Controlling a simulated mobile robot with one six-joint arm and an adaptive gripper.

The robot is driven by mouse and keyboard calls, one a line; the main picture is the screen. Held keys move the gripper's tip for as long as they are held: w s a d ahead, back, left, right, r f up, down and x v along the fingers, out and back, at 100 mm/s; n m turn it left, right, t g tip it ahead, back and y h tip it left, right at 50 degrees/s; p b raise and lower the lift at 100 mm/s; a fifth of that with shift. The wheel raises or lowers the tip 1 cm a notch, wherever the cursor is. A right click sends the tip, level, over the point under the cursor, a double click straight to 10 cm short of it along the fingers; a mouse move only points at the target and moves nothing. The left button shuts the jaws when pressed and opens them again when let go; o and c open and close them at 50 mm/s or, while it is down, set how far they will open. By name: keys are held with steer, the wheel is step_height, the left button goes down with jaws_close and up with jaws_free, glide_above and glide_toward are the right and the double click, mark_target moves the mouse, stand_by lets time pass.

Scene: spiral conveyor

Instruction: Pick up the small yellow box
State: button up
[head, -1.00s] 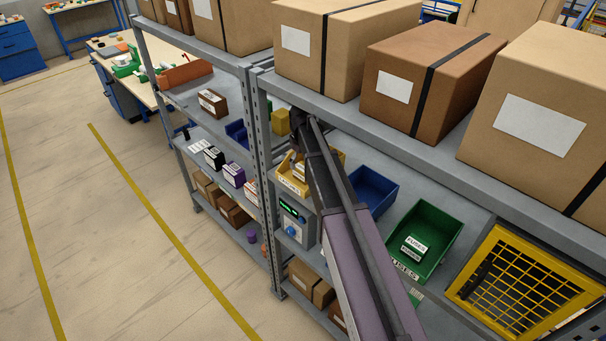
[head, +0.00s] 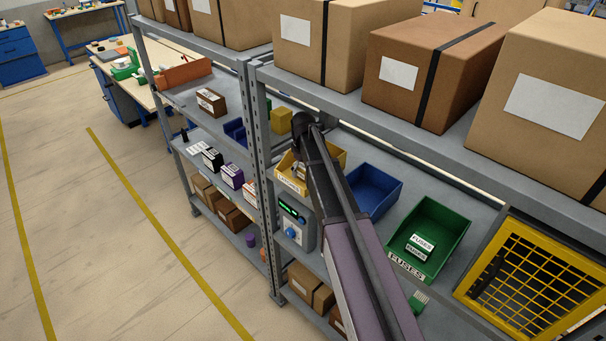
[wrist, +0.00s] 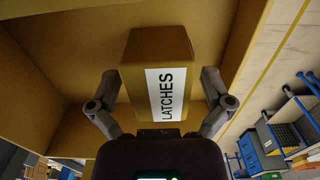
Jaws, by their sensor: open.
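A small yellow-brown box (wrist: 143,62) with a white LATCHES label fills the middle of the wrist view. It sits inside a larger yellow bin (wrist: 50,80). My gripper (wrist: 161,80) is open, with one finger on each side of the box. I cannot tell whether the fingers touch it. In the head view, a yellow bin (head: 288,184) stands on the middle shelf with a small labelled box (head: 301,170) in it, partly behind my arm. My gripper's fingers are hidden there. A separate plain yellow box (head: 281,121) stands farther back on the shelf.
A blue bin (head: 374,192) and a green FUSES bin (head: 432,239) stand to the right of the yellow bin. A steel post (head: 261,170) is close on the left. Large cartons (head: 430,80) line the shelf above.

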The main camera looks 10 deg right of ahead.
mark_target(302, 166)
stand_by(0.5)
steer(key=c, duration=1.2)
steer(key=shift+r, duration=0.15)
step_height(302, 166, up, 3)
steer(key=p, duration=0.3)
steer(key=shift+r+p, duration=0.15)
steer(key=shift+p, duration=0.15)
steer(key=shift+s+a+r, duration=0.15)
steer(key=shift+s+a, duration=0.05)
steer(key=s+a, duration=0.2)
steer(key=a, duration=0.3)
steer(key=s+a, duration=0.3)
steer(key=a, duration=0.2)
steer(key=s+a, duration=0.3)
steer(key=a, duration=0.2)
steer(key=shift+s+a, duration=0.15)
steer(key=shift+s, duration=0.1)
